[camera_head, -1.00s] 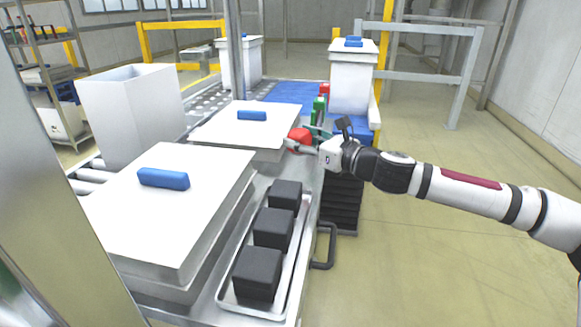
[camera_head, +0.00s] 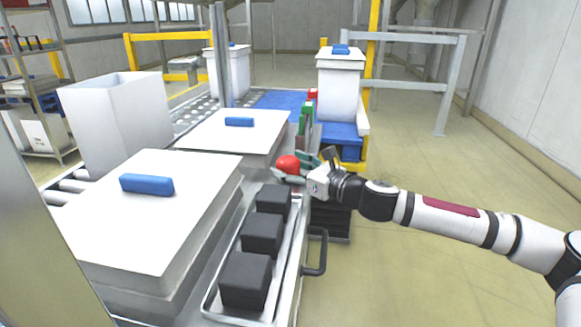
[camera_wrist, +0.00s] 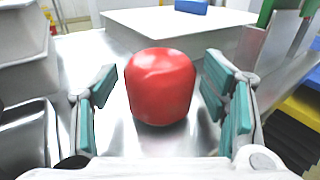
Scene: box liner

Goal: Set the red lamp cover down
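The red lamp cover (camera_head: 287,165) is a rounded red piece at the far end of the black block tray, beside the metal bench's right edge. In the wrist view the red lamp cover (camera_wrist: 160,88) stands upright between the teal finger pads of my gripper (camera_wrist: 165,98). Gaps show between the cover and the pads on both sides, so my gripper is open around it. The metal surface shows beneath and around the cover; its exact contact is hard to see. In the head view my gripper (camera_head: 300,167) partly hides the cover's lower part.
A metal tray (camera_head: 213,300) with black blocks (camera_head: 263,235) lies nearer the camera. White lidded stacks (camera_head: 165,215) with blue handles are to the left. Green and red upright pieces (camera_head: 306,115) stand just beyond my gripper. An open white box (camera_head: 120,115) is at far left.

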